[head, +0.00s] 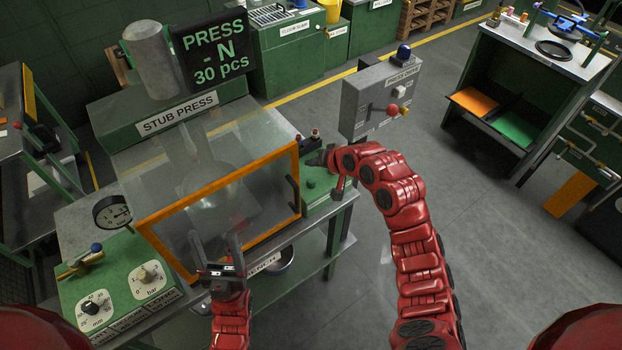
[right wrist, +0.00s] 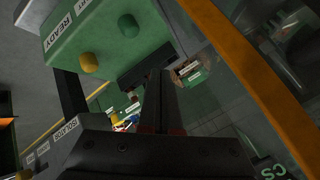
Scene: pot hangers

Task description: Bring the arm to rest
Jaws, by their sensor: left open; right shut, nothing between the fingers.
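My right arm (head: 415,240) is red and jointed. It curves up from the bottom of the head view and bends left toward the right side of the stub press. My right gripper (head: 318,160) is small and dark there, beside the press's green control box (head: 325,183). In the right wrist view the right gripper's dark fingers (right wrist: 158,90) are together with nothing between them. My left gripper (head: 218,247) points up in front of the press's orange-framed clear door (head: 220,200). Its fingers are apart and empty. Whether it touches the door cannot be told.
The stub press (head: 165,140) stands on a metal table. A grey switch box (head: 382,100) stands just beyond my right arm. The floor (head: 490,220) to the right is clear, with a green bench (head: 540,60) farther back.

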